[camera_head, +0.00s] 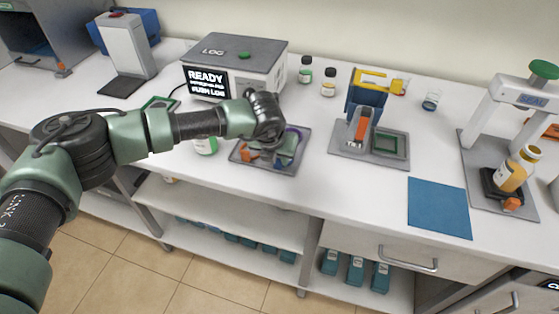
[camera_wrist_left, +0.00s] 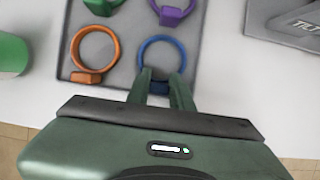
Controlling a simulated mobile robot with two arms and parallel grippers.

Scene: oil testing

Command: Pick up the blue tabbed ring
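The blue tabbed ring (camera_wrist_left: 183,52) lies on the grey ring tray (camera_wrist_left: 125,40), towards its near right corner in the left wrist view. Its tab (camera_wrist_left: 158,88) points towards my left gripper (camera_wrist_left: 161,76). The two fingers stand apart, one on each side of the tab, low over the tray. Whether they touch the tab is unclear. In the head view my left gripper (camera_head: 284,154) points down over the tray (camera_head: 238,153), and my wrist hides much of it. My right gripper is not in view.
An orange ring (camera_wrist_left: 75,50), a green ring (camera_wrist_left: 98,7) and a purple ring (camera_wrist_left: 174,15) share the tray. A green-labelled container (camera_head: 206,145) stands left of it. The logger box (camera_head: 235,65) is behind, and a stand (camera_head: 375,147) is to the right.

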